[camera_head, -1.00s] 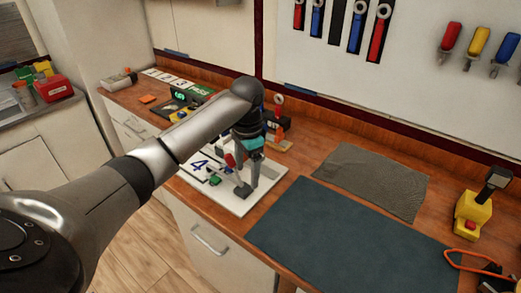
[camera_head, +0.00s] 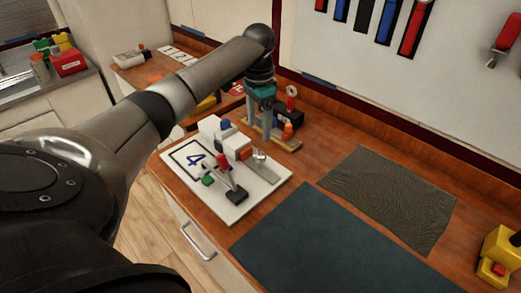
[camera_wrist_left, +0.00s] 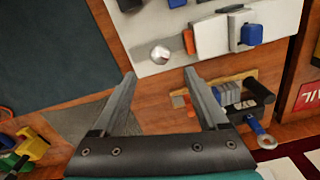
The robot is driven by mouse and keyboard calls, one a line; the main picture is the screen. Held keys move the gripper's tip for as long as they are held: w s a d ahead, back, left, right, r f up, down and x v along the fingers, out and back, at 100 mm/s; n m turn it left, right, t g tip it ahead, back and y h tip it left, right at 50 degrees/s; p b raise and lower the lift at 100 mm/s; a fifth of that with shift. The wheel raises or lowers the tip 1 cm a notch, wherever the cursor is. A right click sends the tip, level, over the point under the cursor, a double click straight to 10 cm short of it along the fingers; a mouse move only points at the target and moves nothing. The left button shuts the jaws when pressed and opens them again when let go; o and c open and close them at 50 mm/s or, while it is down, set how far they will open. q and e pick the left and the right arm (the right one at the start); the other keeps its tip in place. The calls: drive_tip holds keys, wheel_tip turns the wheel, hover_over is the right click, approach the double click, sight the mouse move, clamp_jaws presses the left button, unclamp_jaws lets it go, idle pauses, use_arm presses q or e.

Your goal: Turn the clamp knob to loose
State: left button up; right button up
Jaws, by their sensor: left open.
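My left gripper (camera_head: 259,122) is open and empty, pointing down at the back of the white board (camera_head: 240,206) marked 4. Its two spread fingers also show in the left wrist view (camera_wrist_left: 159,76). A silver round knob (camera_wrist_left: 160,53) sits on the board just beyond the fingertips, and in the head view it is a small shiny knob (camera_head: 259,156). I cannot tell for sure which of these is the clamp knob. My right gripper is not in view.
White blocks (camera_head: 210,128) and an orange part (camera_head: 246,153) are on the board. A dark mat (camera_head: 320,235) and grey cloth (camera_head: 390,198) lie flat to the right.

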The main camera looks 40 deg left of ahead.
sight(259, 154)
use_arm(q)
wheel_tip(259, 154, down, 10)
drive_tip(key=shift+r+b, duration=0.1)
drive_tip(key=shift+b, duration=0.5)
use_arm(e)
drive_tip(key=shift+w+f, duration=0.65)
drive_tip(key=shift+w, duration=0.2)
use_arm(q)
drive_tip(key=shift+c, duration=0.2)
drive_tip(key=shift+w, duration=0.1)
clamp_jaws()
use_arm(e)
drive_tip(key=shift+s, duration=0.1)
